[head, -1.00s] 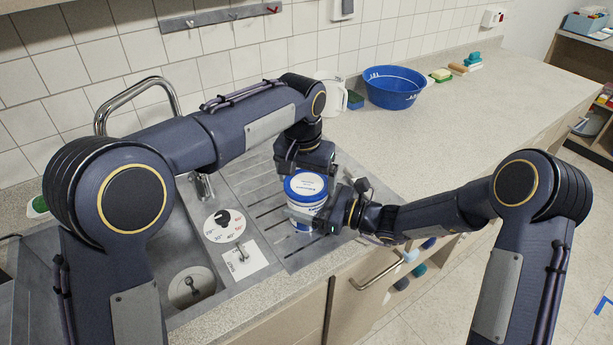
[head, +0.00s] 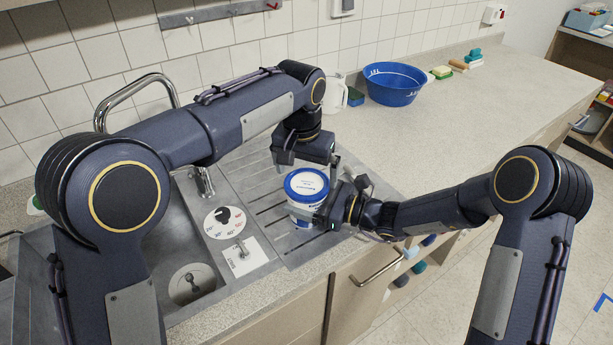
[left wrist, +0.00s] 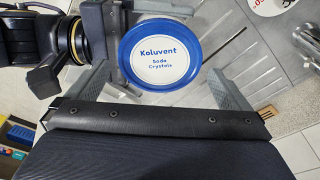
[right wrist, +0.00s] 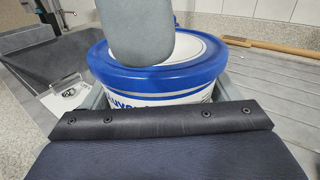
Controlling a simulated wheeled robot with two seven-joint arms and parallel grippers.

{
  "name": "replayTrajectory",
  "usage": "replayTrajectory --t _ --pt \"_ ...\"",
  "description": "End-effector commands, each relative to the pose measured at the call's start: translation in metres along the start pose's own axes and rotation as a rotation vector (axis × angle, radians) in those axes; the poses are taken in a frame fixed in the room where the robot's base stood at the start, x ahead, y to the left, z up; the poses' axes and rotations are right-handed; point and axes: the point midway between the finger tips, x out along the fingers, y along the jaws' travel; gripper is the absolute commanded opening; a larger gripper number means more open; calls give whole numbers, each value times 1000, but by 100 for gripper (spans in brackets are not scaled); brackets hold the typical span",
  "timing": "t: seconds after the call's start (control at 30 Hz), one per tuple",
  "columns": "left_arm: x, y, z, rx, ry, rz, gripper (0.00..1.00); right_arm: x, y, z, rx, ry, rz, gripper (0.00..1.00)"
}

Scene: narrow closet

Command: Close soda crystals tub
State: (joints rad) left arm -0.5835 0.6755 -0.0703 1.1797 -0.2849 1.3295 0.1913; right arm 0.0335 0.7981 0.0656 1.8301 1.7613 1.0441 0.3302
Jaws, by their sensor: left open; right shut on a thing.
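The soda crystals tub (head: 305,211) stands upright on the ribbed metal drainer. Its white lid with a blue rim (head: 307,184) sits on top and looks level; it reads "Koluvent Soda Crystals" in the left wrist view (left wrist: 158,51). My right gripper (head: 322,214) is shut on the tub's side, below the rim; the tub also fills the right wrist view (right wrist: 165,97). My left gripper (head: 308,168) is open, pointing down just above and behind the lid. One of its fingers covers part of the lid in the right wrist view. I cannot tell whether it touches the lid.
The sink (head: 165,250) and its tap (head: 203,180) are left of the tub. A round dial card (head: 224,219) and a white card (head: 238,257) lie between them. A white jug (head: 335,95), a blue basin (head: 393,84) and sponges stand behind. The counter at the right is clear.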

Motion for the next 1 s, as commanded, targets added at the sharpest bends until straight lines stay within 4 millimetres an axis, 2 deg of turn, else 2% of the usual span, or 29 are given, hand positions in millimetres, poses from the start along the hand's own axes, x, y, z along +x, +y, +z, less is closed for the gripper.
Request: replayTrajectory --t 0.2,0.4,0.6,0.83,0.87,1.0 --pt "-49 1 -1 1 5 1 100 0 0 -1 -1 2 -1 41" --pt "-81 0 -1 0 2 1 100 0 0 -1 -1 2 -1 41" --pt "-93 0 0 0 1 0 100 0 0 -1 -1 1 -1 41" --pt "-93 0 0 0 0 0 100 0 0 -1 -1 1 -1 41" --pt "-93 0 0 0 0 0 100 0 0 -1 -1 1 -1 83" --pt "-93 0 0 0 0 0 100 0 0 0 0 1 -1 100"
